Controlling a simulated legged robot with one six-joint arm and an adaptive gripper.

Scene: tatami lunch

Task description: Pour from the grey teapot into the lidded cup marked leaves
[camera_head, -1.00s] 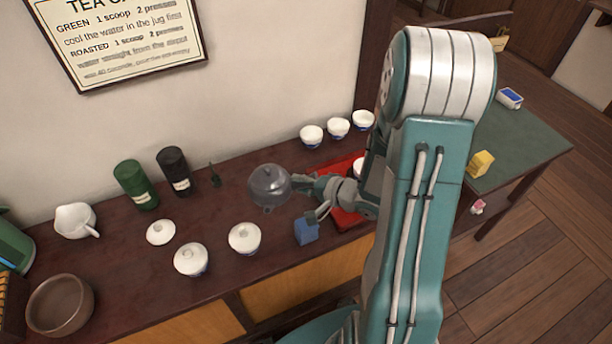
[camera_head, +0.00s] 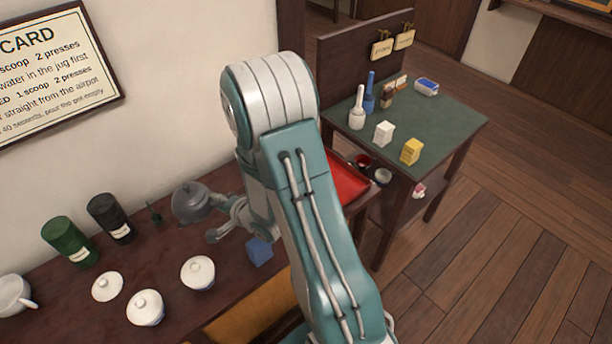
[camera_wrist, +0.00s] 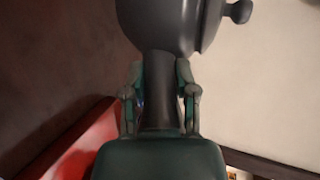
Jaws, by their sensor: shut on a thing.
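The grey teapot (camera_head: 190,205) is held above the dark counter, behind the row of white lidded cups. In the wrist view my gripper (camera_wrist: 160,100) is shut on the teapot's grey handle (camera_wrist: 160,68). The lid knob is at the upper right there, and most of the pot lies outside the frame. Three lidded cups stand on the counter: a left one (camera_head: 107,287), a front one (camera_head: 146,308) and a right one (camera_head: 198,273). Any marks on them are too small to read, so I cannot tell which one bears leaves.
A green canister (camera_head: 70,241) and a black canister (camera_head: 110,219) stand at the back. A blue block (camera_head: 259,251) is right of the cups. A white jug (camera_head: 14,296) is far left. A red tray (camera_head: 347,182) and a green-topped table (camera_head: 440,122) are to the right.

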